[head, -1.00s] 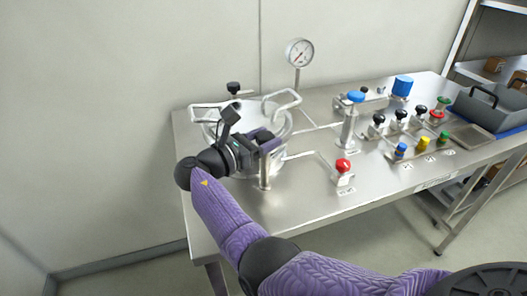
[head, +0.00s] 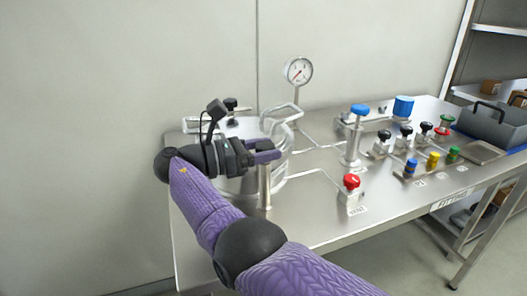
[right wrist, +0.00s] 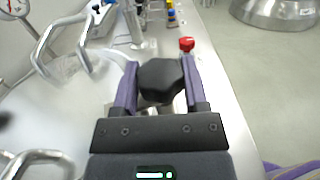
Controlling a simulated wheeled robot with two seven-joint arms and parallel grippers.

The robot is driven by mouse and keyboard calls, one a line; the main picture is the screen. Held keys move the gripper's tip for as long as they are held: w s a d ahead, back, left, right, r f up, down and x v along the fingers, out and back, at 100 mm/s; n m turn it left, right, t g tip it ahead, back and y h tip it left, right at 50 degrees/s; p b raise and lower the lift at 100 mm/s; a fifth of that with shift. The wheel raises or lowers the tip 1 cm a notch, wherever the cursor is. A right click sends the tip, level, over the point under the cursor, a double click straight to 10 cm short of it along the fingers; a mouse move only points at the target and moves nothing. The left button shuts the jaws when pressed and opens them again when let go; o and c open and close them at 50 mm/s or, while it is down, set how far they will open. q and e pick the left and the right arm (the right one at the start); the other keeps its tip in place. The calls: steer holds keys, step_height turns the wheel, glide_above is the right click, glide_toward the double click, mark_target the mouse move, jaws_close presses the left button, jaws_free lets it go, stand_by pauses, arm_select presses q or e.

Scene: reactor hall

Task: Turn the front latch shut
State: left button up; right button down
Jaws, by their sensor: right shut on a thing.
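The round steel vessel (head: 291,165) stands at the left end of the steel bench, with bent tube handles on top. The front latch is a black knob (right wrist: 160,78), shown in the right wrist view between my finger pads; its steel post (head: 264,190) stands at the vessel's front in the head view. My right gripper (head: 267,151) is shut on this knob, reaching in from the left; it also shows in the right wrist view (right wrist: 160,85). The gripper hides the knob in the head view. My left gripper is out of view.
A rear black knob (head: 231,103) stands behind my right wrist. A pressure gauge (head: 298,71) rises behind the vessel. A red knob (head: 351,181) and a blue-topped valve (head: 358,125) stand to the right, with several coloured knobs beyond. A grey bin (head: 490,120) sits farther right.

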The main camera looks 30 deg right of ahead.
steer(key=shift+f, duration=0.1)
steer(key=shift+c, duration=0.5)
jaws_free()
